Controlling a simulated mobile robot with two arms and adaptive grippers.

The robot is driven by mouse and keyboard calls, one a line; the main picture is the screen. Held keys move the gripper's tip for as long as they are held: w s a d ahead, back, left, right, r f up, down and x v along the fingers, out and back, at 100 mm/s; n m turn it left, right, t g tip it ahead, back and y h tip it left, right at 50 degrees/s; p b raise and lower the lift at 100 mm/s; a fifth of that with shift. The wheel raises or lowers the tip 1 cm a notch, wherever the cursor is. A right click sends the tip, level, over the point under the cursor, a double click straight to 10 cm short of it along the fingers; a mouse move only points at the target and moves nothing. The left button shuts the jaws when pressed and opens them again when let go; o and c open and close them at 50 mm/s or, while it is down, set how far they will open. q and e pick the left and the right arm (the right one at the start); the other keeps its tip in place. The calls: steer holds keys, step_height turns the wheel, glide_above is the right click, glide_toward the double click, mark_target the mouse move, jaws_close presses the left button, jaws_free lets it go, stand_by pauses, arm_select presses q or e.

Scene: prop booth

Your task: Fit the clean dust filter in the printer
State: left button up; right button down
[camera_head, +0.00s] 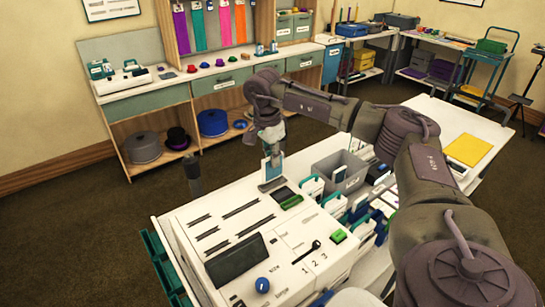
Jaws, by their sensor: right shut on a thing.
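The printer (293,262) appears to be the large white machine on the near table, with slots, a dark screen, a blue knob, a lever marked 1 2 3 and a green button. My right arm reaches in from the lower right, and its gripper (271,148) points down behind the printer's back edge. It is shut on a small light-blue and white flat piece (268,170), held upright near a grey holder at that edge. I cannot tell whether this piece is the clean dust filter, or whether it touches the holder. My left gripper is not in view.
A grey bin (340,172) and several white-and-teal cartridges stand right of the printer. A yellow sheet (468,150) lies on the white table further right. Teal trays (160,262) hang at the left edge. A shelf counter (195,82) stands behind, across open floor.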

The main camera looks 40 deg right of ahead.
mark_target(273, 179)
steer(key=shift+f, duration=0.15)
steer(key=shift+f+b, duration=1.75)
steer(key=shift+f, duration=0.95)
steer(key=c, duration=1.1)
jaws_free()
steer(key=shift+c, duration=0.2)
steer(key=shift+a+r, duration=0.1)
steer(key=r, duration=0.4)
steer(key=a+r, duration=0.1)
steer(key=r, duration=0.6)
steer(key=shift+a+r, duration=0.2)
steer(key=shift+r, duration=0.15)
